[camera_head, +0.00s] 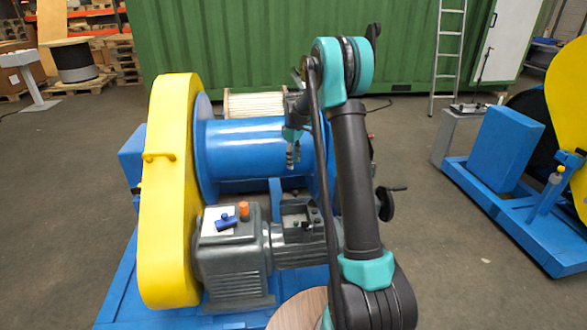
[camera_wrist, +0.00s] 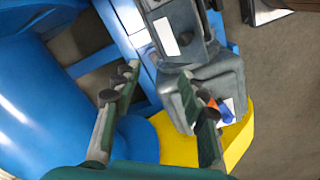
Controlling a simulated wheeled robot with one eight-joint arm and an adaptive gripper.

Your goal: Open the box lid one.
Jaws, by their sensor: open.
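A grey motor unit (camera_head: 233,265) carries a flat-topped box (camera_head: 218,238) with a blue handle (camera_head: 226,222) and an orange knob (camera_head: 243,210). A second, smaller grey box (camera_head: 298,216) sits to its right. I cannot tell which part is box lid one. My gripper (camera_head: 291,160) points down above and behind these boxes, in front of the blue drum. In the wrist view, its two fingers (camera_wrist: 160,78) are spread with nothing held between them. The smaller grey box shows there too (camera_wrist: 182,22), and the blue handle (camera_wrist: 226,112) is partly hidden behind the right finger.
A yellow guard (camera_head: 167,210) with a handle stands left of the motor. The blue drum (camera_head: 245,155) lies behind the boxes. A round wooden top (camera_head: 298,310) is at the front. A second blue and yellow machine (camera_head: 505,150) stands at right; floor between is clear.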

